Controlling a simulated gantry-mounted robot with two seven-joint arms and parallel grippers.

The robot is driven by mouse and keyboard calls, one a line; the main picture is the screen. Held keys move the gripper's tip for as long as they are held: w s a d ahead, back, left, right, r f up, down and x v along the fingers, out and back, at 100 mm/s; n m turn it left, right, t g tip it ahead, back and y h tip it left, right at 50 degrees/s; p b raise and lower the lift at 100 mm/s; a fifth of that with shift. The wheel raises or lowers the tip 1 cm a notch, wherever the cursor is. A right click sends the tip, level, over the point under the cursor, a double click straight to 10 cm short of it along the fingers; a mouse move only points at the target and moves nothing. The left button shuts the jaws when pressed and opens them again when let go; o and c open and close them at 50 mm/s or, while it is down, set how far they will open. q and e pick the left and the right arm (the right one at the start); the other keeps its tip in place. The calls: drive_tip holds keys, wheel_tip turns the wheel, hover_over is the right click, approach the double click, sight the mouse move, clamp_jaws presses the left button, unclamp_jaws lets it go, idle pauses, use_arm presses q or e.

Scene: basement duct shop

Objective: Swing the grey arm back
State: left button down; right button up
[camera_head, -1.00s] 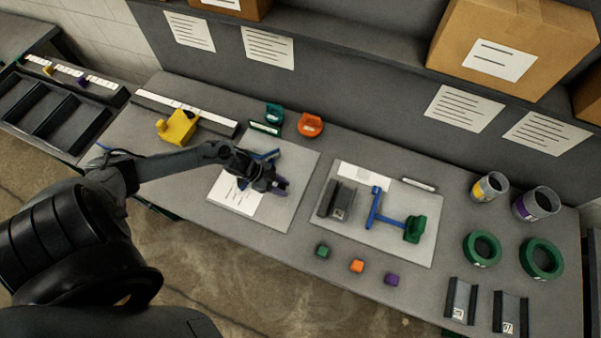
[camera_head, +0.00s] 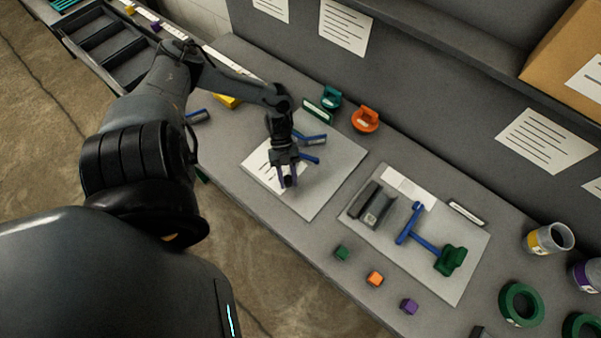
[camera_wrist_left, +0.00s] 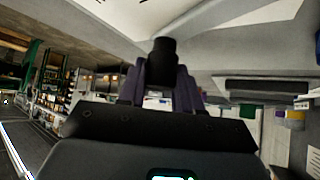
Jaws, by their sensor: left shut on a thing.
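My left gripper (camera_head: 288,182) is over the front part of the left grey board (camera_head: 325,190), its purple fingers pointing toward the front edge. In the left wrist view the fingers (camera_wrist_left: 163,90) are closed around a dark, knob-like cylinder (camera_wrist_left: 163,52). I cannot tell whether this is the end of the grey arm, because the gripper hides most of what lies under it. Blue bars (camera_head: 313,138) show beside the gripper on the same board. My right gripper is in neither view.
On the right board (camera_head: 455,285) are grey channel blocks (camera_head: 378,208), a blue T-shaped bar (camera_head: 424,243) and a green block (camera_head: 450,260). Small green (camera_head: 342,253), orange (camera_head: 375,279) and purple (camera_head: 409,306) cubes lie in front. A teal piece (camera_head: 330,97) and an orange piece (camera_head: 365,118) stand behind.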

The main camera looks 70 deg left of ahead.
use_arm(q)
drive_tip(key=shift+s+a+m+g+b, duration=0.45)
drive_tip(key=shift+s+m+g+b, duration=0.15)
drive_tip(key=shift+s+m+b, duration=0.15)
drive_tip(key=c, duration=0.8)
unclamp_jaws()
drive_tip(key=shift+a, duration=0.1)
drive_tip(key=shift+b+v, duration=1.25)
drive_tip(key=shift+v, duration=4.1)
drive_tip(key=shift+r, duration=0.1)
